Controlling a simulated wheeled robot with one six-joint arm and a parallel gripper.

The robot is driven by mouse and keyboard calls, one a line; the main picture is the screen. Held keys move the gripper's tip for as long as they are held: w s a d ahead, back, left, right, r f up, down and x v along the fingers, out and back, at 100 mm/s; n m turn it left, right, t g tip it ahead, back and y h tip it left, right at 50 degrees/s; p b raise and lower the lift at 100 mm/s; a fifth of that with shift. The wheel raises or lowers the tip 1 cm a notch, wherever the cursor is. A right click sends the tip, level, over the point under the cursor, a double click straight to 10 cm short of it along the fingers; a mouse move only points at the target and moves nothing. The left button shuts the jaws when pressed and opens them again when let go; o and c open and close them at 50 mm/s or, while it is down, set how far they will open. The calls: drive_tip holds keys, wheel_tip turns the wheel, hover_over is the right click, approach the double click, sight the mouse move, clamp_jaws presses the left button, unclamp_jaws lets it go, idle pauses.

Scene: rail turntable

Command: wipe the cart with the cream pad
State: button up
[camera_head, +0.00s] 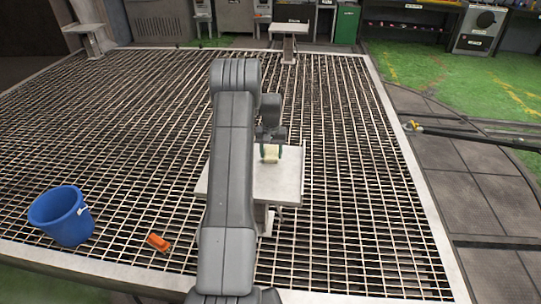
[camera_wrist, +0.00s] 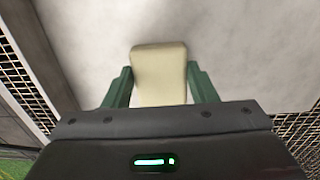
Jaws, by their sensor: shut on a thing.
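My gripper (camera_head: 270,153) is shut on the cream pad (camera_head: 270,151). In the wrist view the cream pad (camera_wrist: 159,76) stands between the two green fingers of my gripper (camera_wrist: 161,86), against a pale grey surface. In the head view the pad is over the middle of a small light grey table on a post (camera_head: 277,178), which may be the cart; no wheels show. My arm hides the table's left part. I cannot tell whether the pad touches the top.
A blue bucket (camera_head: 60,216) and a small orange object (camera_head: 158,242) are on the grating (camera_head: 130,120) at the left. Two more small tables (camera_head: 289,28) (camera_head: 84,28) stand at the back. A dark bar (camera_head: 470,133) lies at the right. Open grating surrounds the near table.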

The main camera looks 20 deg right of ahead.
drive_tip(key=shift+w+d, duration=0.4)
drive_tip(key=shift+w, duration=0.4)
drive_tip(key=shift+r+p, duration=1.5)
drive_tip(key=shift+r, duration=1.55)
wheel_tip(320, 180, up, 3)
drive_tip(key=shift+p, duration=0.8)
